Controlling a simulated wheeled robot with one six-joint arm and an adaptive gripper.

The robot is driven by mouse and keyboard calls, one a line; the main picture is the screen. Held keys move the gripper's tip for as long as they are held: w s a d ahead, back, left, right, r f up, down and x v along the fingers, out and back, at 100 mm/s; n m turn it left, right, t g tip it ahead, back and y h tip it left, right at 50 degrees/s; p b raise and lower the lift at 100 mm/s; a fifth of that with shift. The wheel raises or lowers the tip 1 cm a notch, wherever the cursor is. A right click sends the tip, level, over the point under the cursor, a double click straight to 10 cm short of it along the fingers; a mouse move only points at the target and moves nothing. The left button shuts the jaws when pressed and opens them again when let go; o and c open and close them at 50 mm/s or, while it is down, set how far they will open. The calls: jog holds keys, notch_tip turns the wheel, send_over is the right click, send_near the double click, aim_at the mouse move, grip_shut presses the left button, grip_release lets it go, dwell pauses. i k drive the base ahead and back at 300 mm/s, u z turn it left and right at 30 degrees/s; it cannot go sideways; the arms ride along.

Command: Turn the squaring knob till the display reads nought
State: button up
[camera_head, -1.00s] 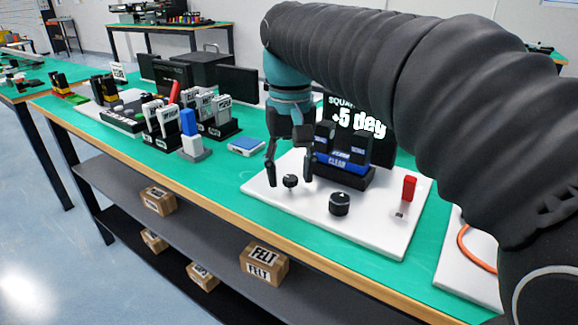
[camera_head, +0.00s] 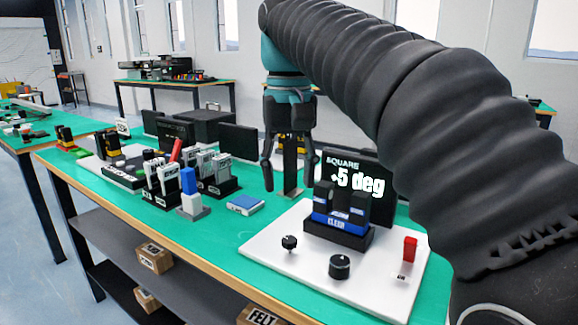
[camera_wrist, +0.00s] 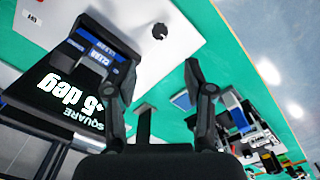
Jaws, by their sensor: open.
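The black display (camera_head: 360,165) reads "SQUARE +5 deg" at the back of a white board; it shows upside down in the wrist view (camera_wrist: 60,103). A small black knob (camera_head: 289,243) sits on the board's left part, and a larger black knob (camera_head: 340,266) with a white mark sits nearer the front. I cannot tell from labels which one is the squaring knob. One dark knob shows in the wrist view (camera_wrist: 159,31), beyond the fingertips. My gripper (camera_head: 288,176) is open and empty, raised above the small knob and apart from it.
A blue and black block holder (camera_head: 338,236) stands before the display. A red switch (camera_head: 409,249) is at the board's right. My arm covers the right side.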

aim_at(338, 266)
jog(key=k, duration=1)
